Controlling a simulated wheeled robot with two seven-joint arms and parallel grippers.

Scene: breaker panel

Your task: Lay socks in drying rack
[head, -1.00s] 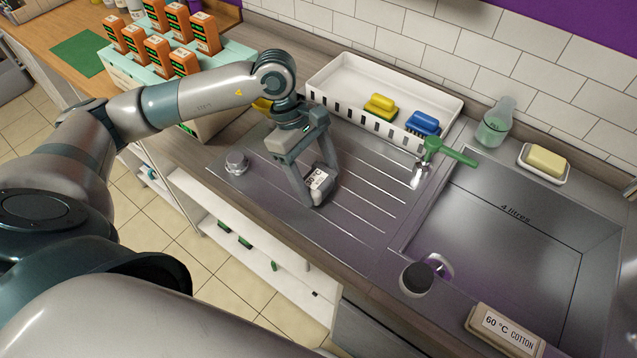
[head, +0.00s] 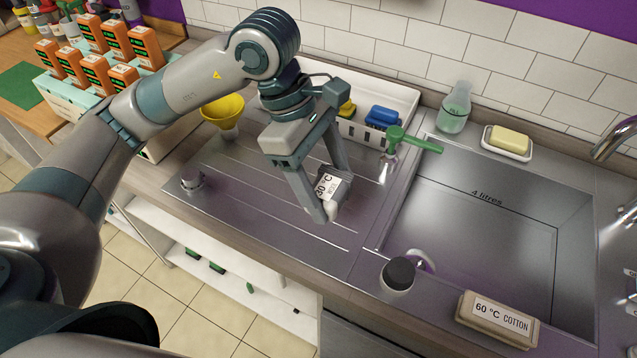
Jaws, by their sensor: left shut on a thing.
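I see no socks and nothing that is plainly a sock drying rack. A white slotted tray (head: 392,84) stands at the back of the counter, and a ridged metal draining board (head: 245,195) lies in front of it. My left gripper (head: 328,208) is shut on a small dark block (head: 328,187) with a white label reading "30 °C" and a smaller line, over the right part of the board. I cannot tell whether the block touches the board. The gripper and arm hide part of the tray and board. My right gripper is not in view.
The sink (head: 490,235) lies right of the board. A yellow funnel (head: 223,112), a metal knob (head: 192,180), a dark-topped knob (head: 398,274) and a "60 °C COTTON" block (head: 498,318) stand around. Soap (head: 508,140) lies at the back.

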